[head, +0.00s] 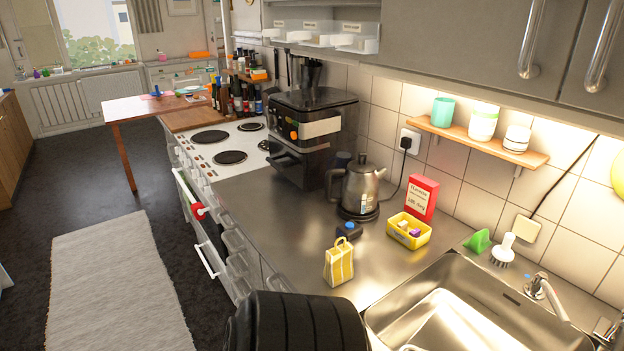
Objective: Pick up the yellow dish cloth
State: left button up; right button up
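The yellow dish cloth (339,265) is the yellow, pale-striped piece with a small loop at its top. It stands upright on the steel counter (285,230), near the front edge and left of the sink. Nothing is holding it. A black ribbed part at the bottom of the head view, just in front of the cloth, seems to be mine. Neither of my grippers shows in this view.
Behind the cloth are a small dark item with a blue top (348,230), a kettle (360,188), a yellow tub (409,230) and a red box (422,197). The sink (470,300) lies to the right. The coffee machine (313,135) and stove (222,145) are farther left.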

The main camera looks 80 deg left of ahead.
aim_at(338, 269)
jog(key=u, duration=2.25)
